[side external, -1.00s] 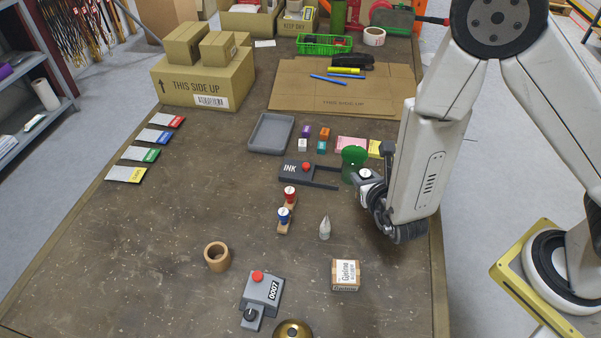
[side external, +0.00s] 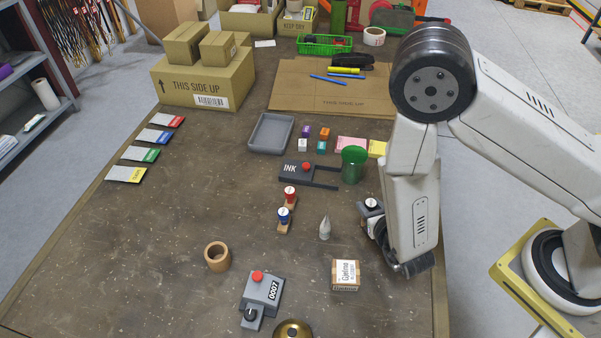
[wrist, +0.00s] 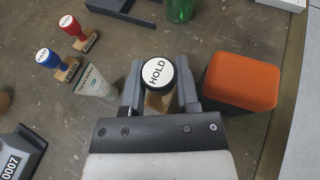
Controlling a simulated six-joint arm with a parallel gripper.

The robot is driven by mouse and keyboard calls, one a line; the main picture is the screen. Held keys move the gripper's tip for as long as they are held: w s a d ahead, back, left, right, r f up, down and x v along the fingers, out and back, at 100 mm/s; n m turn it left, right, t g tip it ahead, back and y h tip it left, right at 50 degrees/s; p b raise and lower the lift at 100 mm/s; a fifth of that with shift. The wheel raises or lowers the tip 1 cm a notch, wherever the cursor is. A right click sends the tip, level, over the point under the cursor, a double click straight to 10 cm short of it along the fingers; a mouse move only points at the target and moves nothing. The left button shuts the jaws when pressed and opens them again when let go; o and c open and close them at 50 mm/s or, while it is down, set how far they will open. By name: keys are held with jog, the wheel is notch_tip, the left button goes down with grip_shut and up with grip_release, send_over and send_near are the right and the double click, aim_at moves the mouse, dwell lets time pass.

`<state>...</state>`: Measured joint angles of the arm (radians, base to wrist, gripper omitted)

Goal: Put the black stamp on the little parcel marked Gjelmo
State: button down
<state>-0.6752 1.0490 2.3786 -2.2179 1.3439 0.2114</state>
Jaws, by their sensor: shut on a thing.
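The black stamp, with a white top reading HOLD and a black rim (wrist: 158,73), is between the fingers of my gripper (wrist: 160,92). It also shows in the side view (side external: 371,204), upright as far as I can tell. My gripper (side external: 372,225) is shut on it; its fingers are partly hidden by my arm in the side view. The stamp's lower end is mostly hidden. The little parcel (side external: 345,275), a small brown box with a white label reading Gjelmo, stands on the table, nearer the camera and slightly left of my gripper. It is not visible in the wrist view.
An orange-topped block (wrist: 243,80) is close right of my gripper. A green jar (side external: 353,167) is behind. A numbering device (side external: 263,289) sits left of the parcel.

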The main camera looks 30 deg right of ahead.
jog(key=shift+f, duration=1)
jog(key=shift+f, duration=1.8)
jog(key=c, duration=0.6)
grip_release()
jog(key=shift+f, duration=0.1)
jog(key=shift+v, duration=3.8)
